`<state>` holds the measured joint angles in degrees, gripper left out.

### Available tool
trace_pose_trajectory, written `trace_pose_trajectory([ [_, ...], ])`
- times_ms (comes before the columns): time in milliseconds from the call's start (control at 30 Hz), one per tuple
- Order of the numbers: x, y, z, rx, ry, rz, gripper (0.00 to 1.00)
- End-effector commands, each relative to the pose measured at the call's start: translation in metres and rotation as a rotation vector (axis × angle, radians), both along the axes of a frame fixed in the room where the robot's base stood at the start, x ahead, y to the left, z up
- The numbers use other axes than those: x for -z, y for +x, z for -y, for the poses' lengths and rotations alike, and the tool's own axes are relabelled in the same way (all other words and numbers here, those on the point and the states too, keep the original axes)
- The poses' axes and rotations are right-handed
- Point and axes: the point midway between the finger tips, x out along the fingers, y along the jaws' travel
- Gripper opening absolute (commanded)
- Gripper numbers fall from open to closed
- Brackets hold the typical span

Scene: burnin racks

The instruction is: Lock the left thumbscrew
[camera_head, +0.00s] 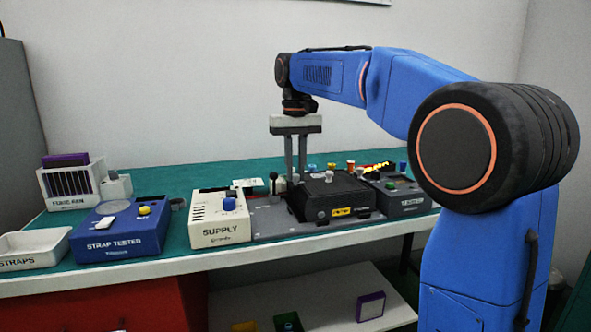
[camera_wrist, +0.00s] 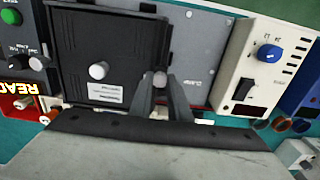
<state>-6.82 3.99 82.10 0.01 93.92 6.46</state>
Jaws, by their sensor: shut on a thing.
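A black box (camera_head: 345,196) with a sloped front sits on a grey plate (camera_head: 270,224) on the bench. My gripper (camera_head: 296,180) points straight down at the box's back left corner.
The dark tester (camera_head: 402,197) stands close on the right. The blue strap tester (camera_head: 120,229) is farther left. Small coloured knobs stand behind the box.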

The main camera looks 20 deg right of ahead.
Motion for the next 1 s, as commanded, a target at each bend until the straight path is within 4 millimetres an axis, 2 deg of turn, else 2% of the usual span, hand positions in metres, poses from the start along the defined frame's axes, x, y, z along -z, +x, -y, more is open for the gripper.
trace_pose_trajectory([
  [400,-0.0009,0.0001,0.0001,0.21,0.0,0.002,0.0],
  [1000,-0.0009,0.0001,0.0002,0.246,0.0,0.002,0.0],
])
